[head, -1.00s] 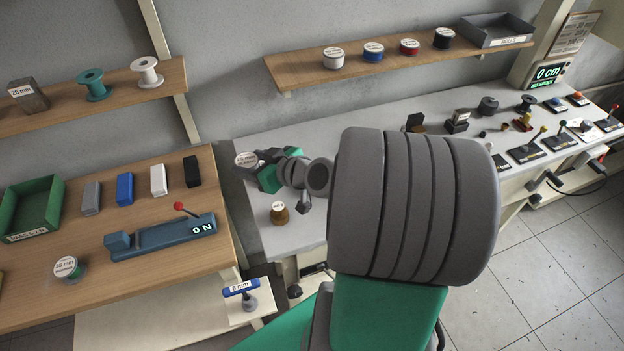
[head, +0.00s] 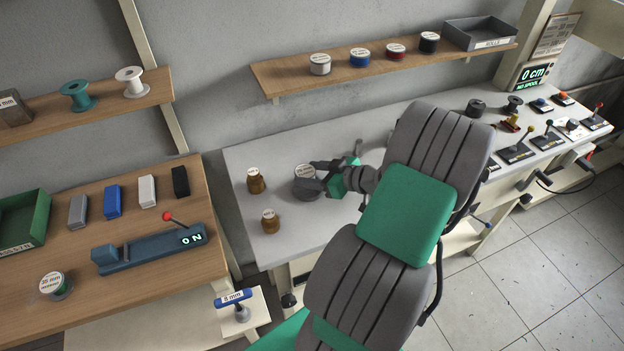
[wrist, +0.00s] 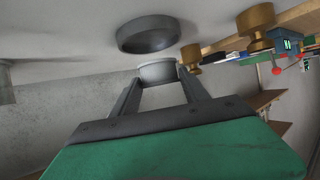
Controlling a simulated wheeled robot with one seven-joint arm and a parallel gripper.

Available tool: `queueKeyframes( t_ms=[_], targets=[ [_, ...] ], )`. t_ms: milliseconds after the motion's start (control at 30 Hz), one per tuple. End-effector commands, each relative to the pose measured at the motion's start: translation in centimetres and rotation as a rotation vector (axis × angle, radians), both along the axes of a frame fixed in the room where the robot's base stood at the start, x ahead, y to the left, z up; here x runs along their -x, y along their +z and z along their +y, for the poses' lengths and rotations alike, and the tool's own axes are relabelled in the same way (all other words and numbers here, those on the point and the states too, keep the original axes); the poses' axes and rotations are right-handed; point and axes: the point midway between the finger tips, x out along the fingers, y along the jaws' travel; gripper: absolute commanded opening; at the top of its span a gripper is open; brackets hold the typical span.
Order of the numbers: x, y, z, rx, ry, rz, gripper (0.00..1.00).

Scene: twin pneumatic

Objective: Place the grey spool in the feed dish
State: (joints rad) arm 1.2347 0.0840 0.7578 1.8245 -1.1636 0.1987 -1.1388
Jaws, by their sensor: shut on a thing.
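My gripper (head: 312,178) reaches in from the right over the grey bench, shut on the grey spool. The spool (head: 305,171) has a round white label on top. In the wrist view the pale grey spool (wrist: 157,72) sits between the two fingertips, and the picture is upside down. A dark grey round dish (wrist: 148,36), which I take to be the feed dish, shows right next to the spool there. I cannot tell whether spool and dish touch. In the head view the dish is hard to separate from the dark fingers and spool.
A shelf (head: 290,82) with labelled rolls runs behind. Switches and levers (head: 515,150) stand at the right. A wooden table (head: 60,320) with several blocks is at left.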

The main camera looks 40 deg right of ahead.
Motion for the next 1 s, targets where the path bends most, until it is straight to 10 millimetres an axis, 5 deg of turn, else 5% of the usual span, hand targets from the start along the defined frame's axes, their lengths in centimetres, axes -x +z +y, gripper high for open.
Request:
queueKeyframes(
  t_ms=[200, 600, 633, 867, 1000],
  targets=[
    [0.0, -3.1, -0.3, -0.004, -0.001, 0.001, 0.07],
    [-0.1, -4.0, -0.3, 0.0, -0.001, 0.0, 0.07],
    [-0.1, -3.9, -0.3, 0.0, -0.001, 0.0, 0.55],
    [-0.1, -3.8, -0.3, 0.0, -0.001, 0.0, 0.73],
    [-0.1, -3.8, -0.3, 0.0, -0.001, 0.0, 0.75]
  ],
)
